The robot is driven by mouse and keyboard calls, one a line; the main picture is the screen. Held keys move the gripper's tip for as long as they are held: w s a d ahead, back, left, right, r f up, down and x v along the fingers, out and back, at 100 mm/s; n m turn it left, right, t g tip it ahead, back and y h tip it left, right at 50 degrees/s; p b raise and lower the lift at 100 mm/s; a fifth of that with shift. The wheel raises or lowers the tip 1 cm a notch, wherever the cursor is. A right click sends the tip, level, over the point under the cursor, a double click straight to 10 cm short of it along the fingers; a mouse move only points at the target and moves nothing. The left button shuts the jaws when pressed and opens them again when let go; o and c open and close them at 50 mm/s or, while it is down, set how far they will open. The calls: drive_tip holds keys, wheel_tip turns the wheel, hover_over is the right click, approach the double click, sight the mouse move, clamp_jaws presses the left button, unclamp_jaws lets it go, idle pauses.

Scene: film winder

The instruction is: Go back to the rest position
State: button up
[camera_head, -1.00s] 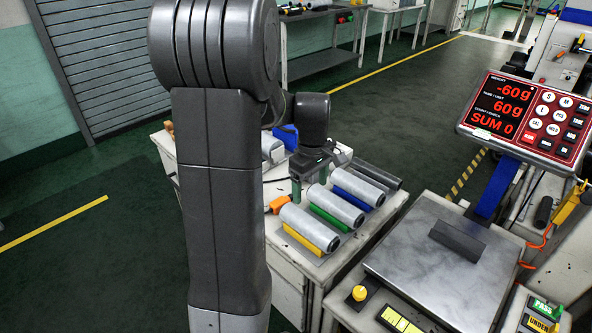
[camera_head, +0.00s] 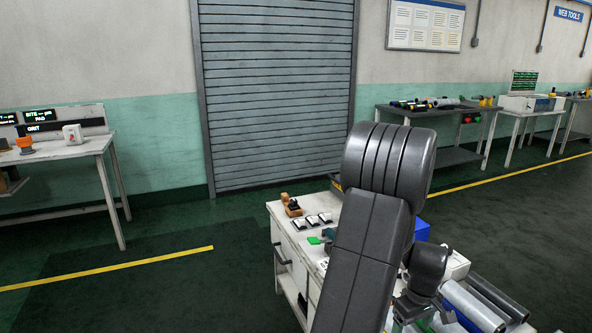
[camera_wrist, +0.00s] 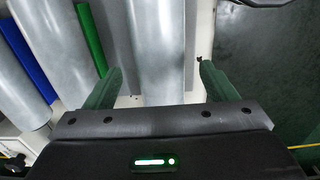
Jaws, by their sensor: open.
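My gripper (camera_head: 412,307) hangs at the bottom of the head view, low over the right end of a white workbench, partly hidden by my own arm. In the wrist view my gripper (camera_wrist: 161,68) has its two green fingers spread apart. A grey-white roll (camera_wrist: 157,45) lies below and passes between the fingers in the picture; I cannot tell how far beneath them it is. Nothing is clearly held.
More rolls (camera_head: 473,306) lie on the white bench (camera_head: 291,250), with a blue block (camera_head: 422,229) behind. A green strip (camera_wrist: 91,38) and a blue strip (camera_wrist: 24,62) lie beside rolls. A table (camera_head: 62,150) stands left; the floor before the shutter (camera_head: 277,95) is clear.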

drive_tip(key=shift+r+p, duration=0.5)
drive_tip(key=shift+r, duration=0.6)
drive_tip(key=shift+f, duration=0.15)
